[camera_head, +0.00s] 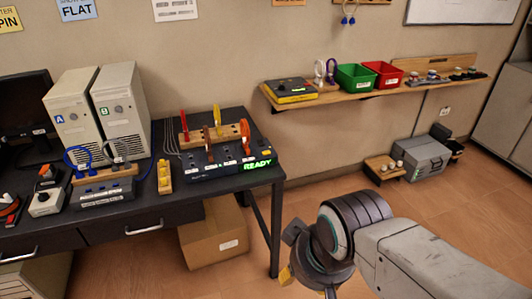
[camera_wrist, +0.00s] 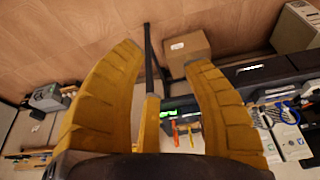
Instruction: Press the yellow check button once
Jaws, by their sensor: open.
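A dark panel (camera_head: 205,170) with a glowing green READY display (camera_head: 258,165) sits at the right end of the black table. A small yellow-orange button (camera_head: 267,152) is on its right side, behind the display; its label is too small to read. Upright red, yellow, brown and orange handles stand at the panel and its wooden rack (camera_head: 205,132). My gripper (camera_wrist: 163,58) has its yellow fingers spread, with nothing between them.
A cardboard box (camera_head: 213,233) is under the black table (camera_head: 120,228). A wall shelf (camera_head: 350,97) holds bins and a yellow device.

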